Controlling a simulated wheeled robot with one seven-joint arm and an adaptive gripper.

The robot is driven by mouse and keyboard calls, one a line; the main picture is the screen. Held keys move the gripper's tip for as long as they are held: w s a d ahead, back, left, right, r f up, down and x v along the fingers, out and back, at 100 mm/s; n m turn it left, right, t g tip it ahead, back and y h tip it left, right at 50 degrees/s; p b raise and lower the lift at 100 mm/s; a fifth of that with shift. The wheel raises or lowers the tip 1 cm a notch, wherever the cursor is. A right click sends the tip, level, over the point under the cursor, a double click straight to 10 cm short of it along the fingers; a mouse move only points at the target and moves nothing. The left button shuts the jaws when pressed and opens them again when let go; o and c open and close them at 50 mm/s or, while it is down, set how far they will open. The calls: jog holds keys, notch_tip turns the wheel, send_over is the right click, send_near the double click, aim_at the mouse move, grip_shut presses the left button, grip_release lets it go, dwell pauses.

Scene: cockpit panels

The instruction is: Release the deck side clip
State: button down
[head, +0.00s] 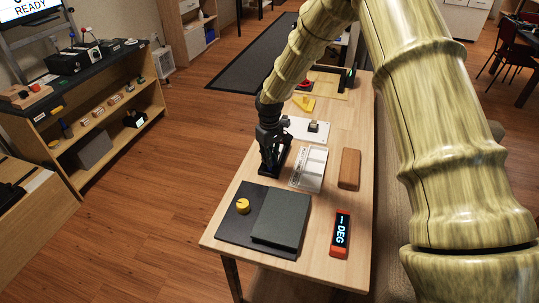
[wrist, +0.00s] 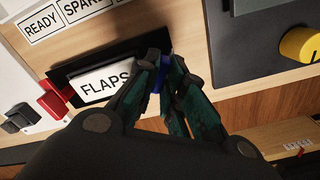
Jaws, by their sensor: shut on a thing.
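In the wrist view a small blue piece (wrist: 164,76), probably the clip, shows between the fingers of my gripper (wrist: 168,72) at the right end of a black holder (wrist: 65,72). The fingers are closed around the blue piece and hide most of it. A white card marked FLAPS (wrist: 103,80) lies in the holder, just left of the fingers. In the head view my gripper (head: 271,160) is down at the table's left edge, over the dark holder; the blue piece cannot be made out there.
A dark panel with a yellow knob (head: 243,206) and an orange DEG display (head: 340,234) are nearer. A red piece (wrist: 53,101) lies left of the holder.

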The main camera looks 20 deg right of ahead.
jog(key=n+p, duration=0.1)
jog(key=n, duration=0.5)
jog(key=shift+r+n+p, duration=0.1)
jog(key=shift+n+p, duration=0.3)
dwell(0.4)
jog(key=c, duration=1.5)
grip_release()
notch_tip(320, 180, up, 12)
jog(key=shift+f, duration=0.1)
